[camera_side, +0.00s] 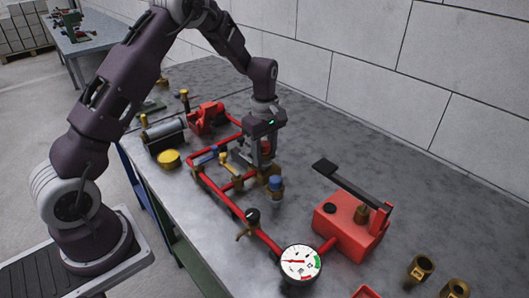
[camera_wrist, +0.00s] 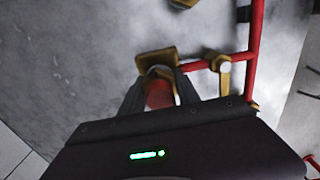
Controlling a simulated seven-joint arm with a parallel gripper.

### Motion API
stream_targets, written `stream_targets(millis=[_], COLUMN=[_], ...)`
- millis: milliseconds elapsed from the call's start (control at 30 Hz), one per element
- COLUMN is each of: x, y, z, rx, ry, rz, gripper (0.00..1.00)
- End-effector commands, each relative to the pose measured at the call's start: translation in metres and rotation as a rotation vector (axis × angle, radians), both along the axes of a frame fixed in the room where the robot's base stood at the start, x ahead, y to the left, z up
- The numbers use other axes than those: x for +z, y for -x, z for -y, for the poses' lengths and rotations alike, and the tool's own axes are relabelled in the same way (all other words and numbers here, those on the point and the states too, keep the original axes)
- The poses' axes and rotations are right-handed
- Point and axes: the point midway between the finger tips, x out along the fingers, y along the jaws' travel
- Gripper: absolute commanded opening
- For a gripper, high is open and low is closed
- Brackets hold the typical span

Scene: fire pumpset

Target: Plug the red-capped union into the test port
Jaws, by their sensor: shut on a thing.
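My gripper (camera_side: 262,163) is shut on the red-capped union, over the red pipework at the middle of the bench. In the wrist view, the union's red cap (camera_wrist: 159,93) shows between the two fingers, with brass (camera_wrist: 156,60) just beyond the fingertips. In the side view the fingers hide most of the union. I cannot tell whether that brass belongs to the union or to a port under it, nor whether they touch. A blue-capped brass fitting (camera_side: 275,184) stands just in front of my gripper. I cannot single out the test port.
Red pipes (camera_side: 263,240) run around the gripper, with a yellow-handled valve (camera_side: 228,162) to its left. A pressure gauge (camera_side: 300,262) and a red pump box (camera_side: 345,225) with a black lever stand at the front right. Loose brass fittings (camera_side: 420,268) lie farther right.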

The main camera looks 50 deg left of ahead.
Motion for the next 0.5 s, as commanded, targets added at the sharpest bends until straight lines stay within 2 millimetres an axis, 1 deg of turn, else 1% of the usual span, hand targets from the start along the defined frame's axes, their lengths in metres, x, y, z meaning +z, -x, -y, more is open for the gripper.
stream_targets(millis=[500], x=[-0.0067], y=[-0.0003], z=[0.0], rx=[0.0], ry=[0.0], rz=[0.001], gripper=[0.0])
